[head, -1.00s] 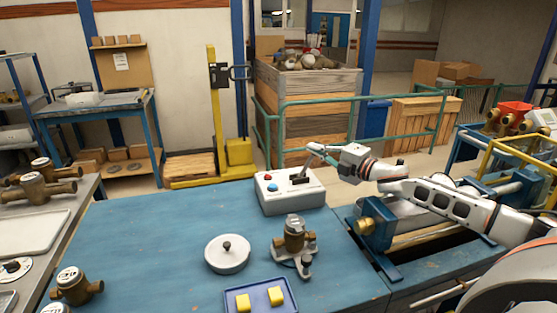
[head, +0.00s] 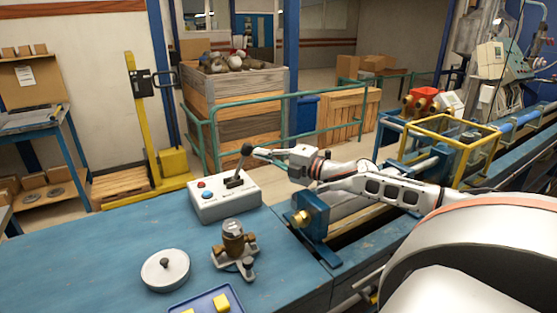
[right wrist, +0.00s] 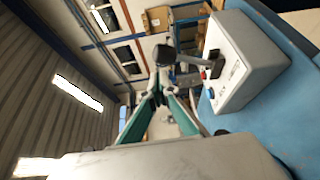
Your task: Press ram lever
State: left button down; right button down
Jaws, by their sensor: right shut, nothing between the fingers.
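In the right wrist view the knob (right wrist: 165,54) sits just beyond the fingertips (right wrist: 160,74), with the grey box (right wrist: 245,62) to the right. I cannot tell whether the fingertips touch the knob. My left gripper is not in view.
The box carries a red button (head: 201,184) and a blue button. A blue clamp with a brass fitting (head: 303,217) stands under my right arm.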

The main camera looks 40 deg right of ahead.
jog(key=v, duration=0.6)
jog(key=shift+a, duration=0.2)
jog(key=shift+s, duration=0.1)
dwell(0.5)
